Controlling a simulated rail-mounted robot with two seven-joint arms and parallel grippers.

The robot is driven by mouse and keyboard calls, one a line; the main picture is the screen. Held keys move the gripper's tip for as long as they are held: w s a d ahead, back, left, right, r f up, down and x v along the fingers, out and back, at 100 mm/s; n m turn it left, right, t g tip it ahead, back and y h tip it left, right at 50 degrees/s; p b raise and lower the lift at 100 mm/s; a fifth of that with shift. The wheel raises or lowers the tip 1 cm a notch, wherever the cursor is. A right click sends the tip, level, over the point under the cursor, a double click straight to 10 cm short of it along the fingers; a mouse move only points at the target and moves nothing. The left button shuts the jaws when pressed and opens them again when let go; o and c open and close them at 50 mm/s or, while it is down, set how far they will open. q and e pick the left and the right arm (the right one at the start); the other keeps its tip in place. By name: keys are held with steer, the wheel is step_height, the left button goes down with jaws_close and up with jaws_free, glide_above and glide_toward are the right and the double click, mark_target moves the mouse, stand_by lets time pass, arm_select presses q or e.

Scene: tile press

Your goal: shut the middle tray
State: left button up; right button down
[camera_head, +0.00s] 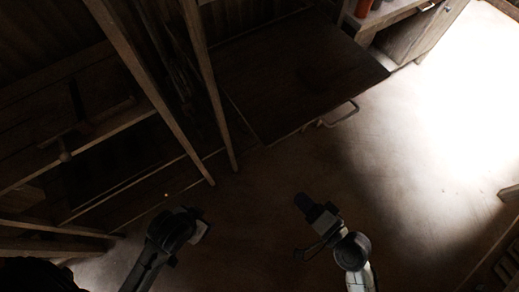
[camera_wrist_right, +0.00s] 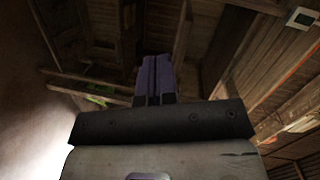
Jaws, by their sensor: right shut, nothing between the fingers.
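A dark, flat tray (camera_head: 290,72) juts out from the wooden frame at the upper middle of the head view. It looks pulled out, and I cannot tell for sure that it is the middle one. A pale bar handle (camera_head: 342,115) shows by its front edge. My right gripper (camera_head: 304,203) is below that handle, apart from it, shut and empty. Its purple fingers (camera_wrist_right: 154,80) stand together in the right wrist view, with no tray visible behind them. My left gripper (camera_head: 201,231) is at the lower left of the tray; its fingers are too dark to read.
Wooden posts (camera_head: 213,95) stand left of the tray. A shelf or bench with reddish pots (camera_head: 364,8) is at the upper right. The floor (camera_head: 400,160) between the tray and my right arm is clear. Wooden beams (camera_wrist_right: 225,45) fill the right wrist view.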

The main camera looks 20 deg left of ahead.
step_height(320, 180, up, 3)
steer(key=w+d+m+t, duration=0.2)
steer(key=w+m+t, duration=0.1)
steer(key=m, duration=0.2)
steer(key=b, duration=0.1)
glide_toward(276, 142)
steer(key=shift+y, duration=0.4)
steer(key=x, duration=0.5)
steer(key=f+x, duration=0.1)
steer(key=x, duration=0.1)
steer(key=shift+w+a, duration=0.1)
steer(key=shift+w, duration=0.25)
